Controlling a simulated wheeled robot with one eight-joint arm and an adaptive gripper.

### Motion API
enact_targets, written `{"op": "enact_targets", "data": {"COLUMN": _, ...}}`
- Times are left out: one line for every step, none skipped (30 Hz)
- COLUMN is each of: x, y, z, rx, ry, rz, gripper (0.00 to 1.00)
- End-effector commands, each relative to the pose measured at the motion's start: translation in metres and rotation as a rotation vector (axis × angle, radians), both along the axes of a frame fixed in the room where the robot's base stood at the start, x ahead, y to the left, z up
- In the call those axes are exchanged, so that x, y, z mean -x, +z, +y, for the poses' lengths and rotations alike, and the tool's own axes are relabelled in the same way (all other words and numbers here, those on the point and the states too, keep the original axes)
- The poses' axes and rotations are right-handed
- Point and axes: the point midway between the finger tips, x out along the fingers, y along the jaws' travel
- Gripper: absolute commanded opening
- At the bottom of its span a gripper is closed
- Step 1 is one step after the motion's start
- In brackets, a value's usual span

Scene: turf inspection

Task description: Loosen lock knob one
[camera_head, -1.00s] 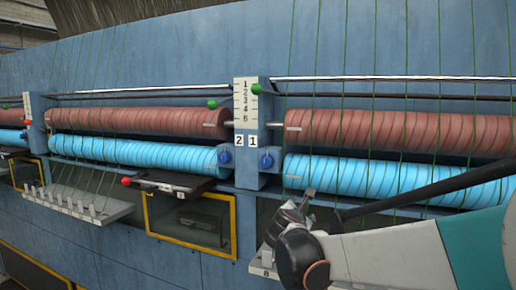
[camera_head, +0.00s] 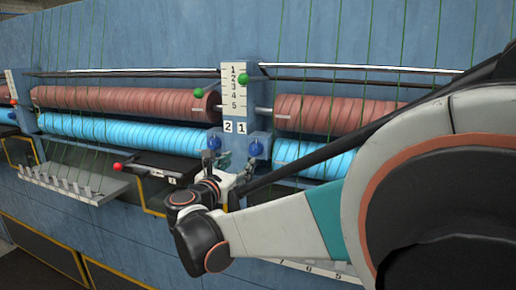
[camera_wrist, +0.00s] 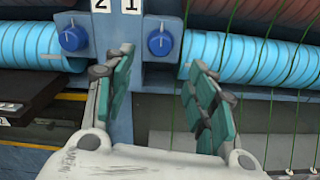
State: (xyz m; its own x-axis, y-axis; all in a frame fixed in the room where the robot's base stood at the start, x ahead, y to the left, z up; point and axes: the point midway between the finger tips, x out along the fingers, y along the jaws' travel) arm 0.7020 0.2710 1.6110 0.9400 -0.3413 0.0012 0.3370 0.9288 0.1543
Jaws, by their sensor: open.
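Lock knob one is the blue knob (camera_wrist: 160,42) under the "1" label (camera_wrist: 131,5); it also shows in the head view (camera_head: 256,149). A matching blue knob (camera_wrist: 73,38) sits to its left under the "2" label (camera_wrist: 101,5). My gripper (camera_wrist: 160,64) is open and empty, its two green-padded fingers spread apart. In the wrist view the fingertips lie just below and to either side of knob one, with no visible contact. In the head view my gripper (camera_head: 230,163) is in front of the blue post, just below the knobs.
Brown rollers (camera_head: 125,99) and cyan rollers (camera_head: 118,129) flank the post, with green threads running over them.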

Motion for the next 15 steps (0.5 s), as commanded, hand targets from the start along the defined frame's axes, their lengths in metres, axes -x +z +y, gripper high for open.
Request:
{"op": "enact_targets", "data": {"x": -0.010, "y": 0.002, "z": -0.005, "rx": 0.000, "ry": -0.004, "rz": 0.001, "gripper": 0.51}}
{"op": "enact_targets", "data": {"x": -0.016, "y": 0.002, "z": -0.007, "rx": 0.000, "ry": -0.004, "rz": 0.001, "gripper": 0.51}}
{"op": "enact_targets", "data": {"x": -0.023, "y": 0.002, "z": -0.010, "rx": -0.001, "ry": -0.004, "rz": 0.000, "gripper": 0.51}}
{"op": "enact_targets", "data": {"x": -0.029, "y": 0.002, "z": -0.012, "rx": -0.001, "ry": -0.004, "rz": 0.000, "gripper": 0.51}}
{"op": "enact_targets", "data": {"x": -0.035, "y": 0.002, "z": -0.014, "rx": -0.001, "ry": -0.004, "rz": 0.000, "gripper": 0.51}}
{"op": "enact_targets", "data": {"x": -0.042, "y": 0.002, "z": -0.016, "rx": -0.001, "ry": -0.003, "rz": 0.000, "gripper": 0.51}}
{"op": "enact_targets", "data": {"x": -0.048, "y": 0.002, "z": -0.019, "rx": -0.001, "ry": -0.004, "rz": 0.000, "gripper": 0.51}}
{"op": "enact_targets", "data": {"x": -0.054, "y": 0.002, "z": -0.021, "rx": -0.001, "ry": -0.004, "rz": 0.000, "gripper": 0.51}}
{"op": "enact_targets", "data": {"x": -0.061, "y": 0.002, "z": -0.023, "rx": -0.001, "ry": -0.003, "rz": 0.001, "gripper": 0.51}}
{"op": "enact_targets", "data": {"x": -0.066, "y": 0.002, "z": -0.025, "rx": -0.001, "ry": -0.003, "rz": 0.001, "gripper": 0.51}}
{"op": "enact_targets", "data": {"x": -0.071, "y": 0.002, "z": -0.027, "rx": -0.001, "ry": -0.003, "rz": 0.001, "gripper": 0.51}}
{"op": "enact_targets", "data": {"x": -0.077, "y": 0.002, "z": -0.029, "rx": -0.001, "ry": -0.003, "rz": 0.001, "gripper": 0.51}}
{"op": "enact_targets", "data": {"x": -0.081, "y": 0.002, "z": -0.031, "rx": -0.001, "ry": -0.002, "rz": 0.001, "gripper": 0.51}}
{"op": "enact_targets", "data": {"x": -0.085, "y": 0.002, "z": -0.032, "rx": -0.001, "ry": -0.002, "rz": 0.001, "gripper": 0.51}}
{"op": "enact_targets", "data": {"x": -0.090, "y": 0.002, "z": -0.033, "rx": -0.001, "ry": -0.002, "rz": 0.001, "gripper": 0.51}}
